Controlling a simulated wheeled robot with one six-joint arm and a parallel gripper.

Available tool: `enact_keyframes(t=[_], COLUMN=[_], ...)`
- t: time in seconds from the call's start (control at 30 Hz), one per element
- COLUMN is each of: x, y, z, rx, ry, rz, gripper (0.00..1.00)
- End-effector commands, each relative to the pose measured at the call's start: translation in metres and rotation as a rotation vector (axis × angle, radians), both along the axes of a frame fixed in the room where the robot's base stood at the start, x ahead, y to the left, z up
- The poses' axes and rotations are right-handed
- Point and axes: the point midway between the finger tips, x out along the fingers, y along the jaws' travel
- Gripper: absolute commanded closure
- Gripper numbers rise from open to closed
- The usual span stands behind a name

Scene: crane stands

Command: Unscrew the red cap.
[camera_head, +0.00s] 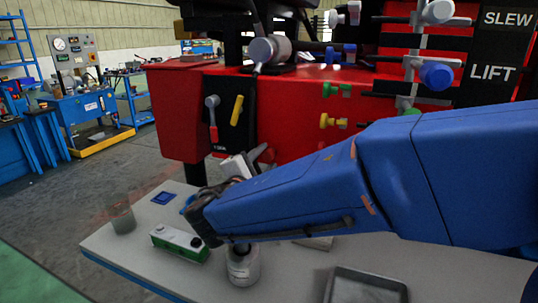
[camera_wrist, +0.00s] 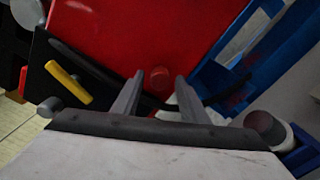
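The red cap (camera_wrist: 160,77) is a small round knob on the red machine wall (camera_wrist: 150,30) in the wrist view. It appears between the tips of my gripper (camera_wrist: 160,82), with a gap on each side. The two grey fingers are apart and nothing is held. I cannot tell whether the cap lies between the fingers in depth or just beyond them. In the head view my gripper (camera_head: 262,155) is in front of the red wall, and the cap does not show there.
A black panel with a yellow handle (camera_head: 236,110) and a red-gripped lever (camera_head: 212,118) is left of the gripper. Below is a grey table (camera_head: 115,250) with a bottle (camera_head: 242,268), a green-and-white box (camera_head: 180,243), a cup (camera_head: 122,218) and a tray (camera_head: 368,285).

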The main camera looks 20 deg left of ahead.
Motion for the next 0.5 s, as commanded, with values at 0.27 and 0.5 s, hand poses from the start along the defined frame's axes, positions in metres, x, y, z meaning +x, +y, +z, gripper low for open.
enact_keyframes(t=[0.27, 0.5], x=[0.0000, 0.0000], y=[0.0000, 0.0000], z=[0.0000, 0.0000], rx=[0.162, 0.389], ry=[-0.013, -0.031], rz=[0.000, 0.000], gripper=[0.60, 0.60])
